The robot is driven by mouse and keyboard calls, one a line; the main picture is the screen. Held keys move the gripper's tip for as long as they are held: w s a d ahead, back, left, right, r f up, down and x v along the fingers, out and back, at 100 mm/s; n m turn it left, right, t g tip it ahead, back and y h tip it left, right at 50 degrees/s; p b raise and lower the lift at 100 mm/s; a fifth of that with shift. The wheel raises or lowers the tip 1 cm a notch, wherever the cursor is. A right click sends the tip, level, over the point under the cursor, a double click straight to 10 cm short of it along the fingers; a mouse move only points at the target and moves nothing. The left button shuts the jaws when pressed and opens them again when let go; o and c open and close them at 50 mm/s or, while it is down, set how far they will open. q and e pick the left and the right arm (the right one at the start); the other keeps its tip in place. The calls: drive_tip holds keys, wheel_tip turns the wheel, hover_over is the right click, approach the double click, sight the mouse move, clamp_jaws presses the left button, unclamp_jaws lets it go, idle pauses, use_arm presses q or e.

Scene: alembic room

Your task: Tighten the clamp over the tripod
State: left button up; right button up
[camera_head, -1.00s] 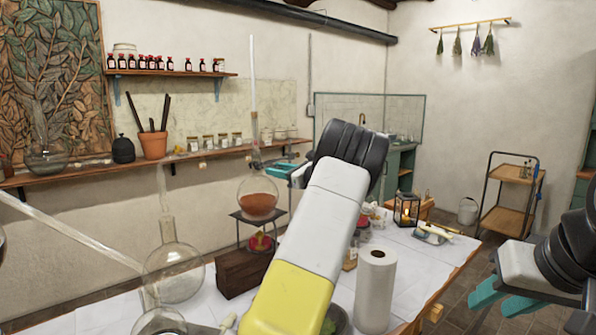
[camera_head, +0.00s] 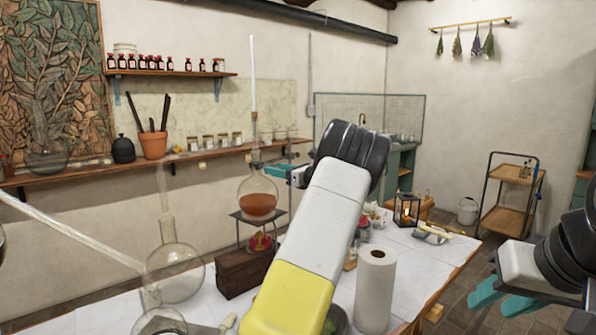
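A black tripod (camera_head: 258,219) stands on the table left of the centre. A round flask of orange-brown liquid (camera_head: 257,200) sits on it, with a tall thin glass tube rising from its neck. A small red burner (camera_head: 260,242) is under the tripod. The clamp at the flask neck is too small and too covered to make out. My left gripper (camera_head: 275,171) has its teal fingers close beside the flask neck, on its right; whether they grip anything is unclear. My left arm hides the area behind it. My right gripper (camera_head: 503,299) is open and empty at the lower right.
A paper towel roll (camera_head: 375,290) stands right of my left arm. A wooden block (camera_head: 241,272) is by the tripod. A clear round flask (camera_head: 175,268) is at the left. A lantern (camera_head: 406,208) stands further back.

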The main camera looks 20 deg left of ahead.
use_arm(q)
drive_tip(key=shift+o, duration=0.5)
drive_tip(key=v, duration=0.7)
drive_tip(key=shift+d, duration=0.4)
drive_tip(key=shift+s, duration=0.15)
